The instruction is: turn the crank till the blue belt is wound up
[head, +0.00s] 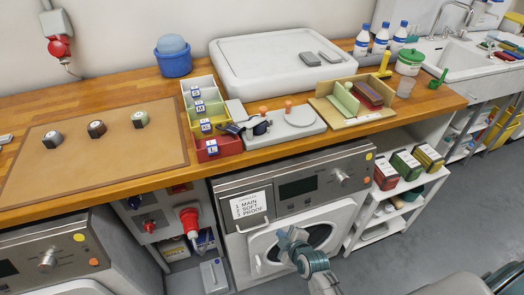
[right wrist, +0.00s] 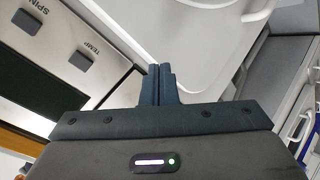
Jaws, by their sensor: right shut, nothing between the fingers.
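The belt winder (head: 292,124) is a light grey plate on the wooden counter, with two salmon-coloured knobs (head: 288,104) on it. A dark blue strip, apparently the belt (head: 232,128), lies at its left end beside the size bins. Which knob belongs to the crank is too small to tell. My right gripper (head: 284,236) is below the counter, in front of the washing machine door and well apart from the winder. Its fingers (right wrist: 158,84) are shut and empty in the right wrist view. My left gripper is not in view.
Size-marked bins (head: 208,122) stand left of the winder, and a wooden tray with blocks (head: 350,100) stands right. The counter's front edge and the washing machine (head: 290,195) lie near my right gripper.

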